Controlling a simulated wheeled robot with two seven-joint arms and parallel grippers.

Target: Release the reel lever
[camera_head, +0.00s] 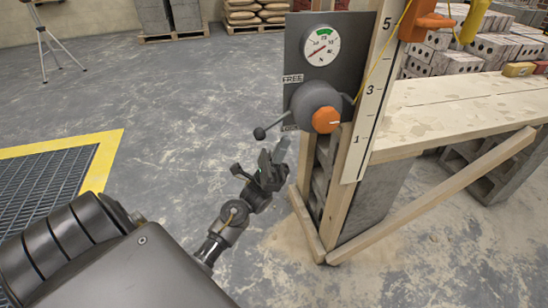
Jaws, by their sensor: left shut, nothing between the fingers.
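The reel (317,103) is a dark grey drum with an orange centre cap, on a grey panel at the top of a wooden post. A lever with a round black knob (260,133) sticks out from the drum to the lower left. A "FREE" label (293,79) is on the panel's left edge above the drum; a second label below it is partly hidden. My left gripper (277,154) is shut and empty, just below and right of the knob, below the drum. I cannot tell whether it touches the lever. My right gripper is not in view.
A round gauge (320,45) is above the reel. A numbered board (372,95) and a yellow line run beside it. A plank bench (450,108) and a diagonal brace (430,198) are at right. A yellow-edged floor grate (45,185) lies left. Open concrete floor lies between.

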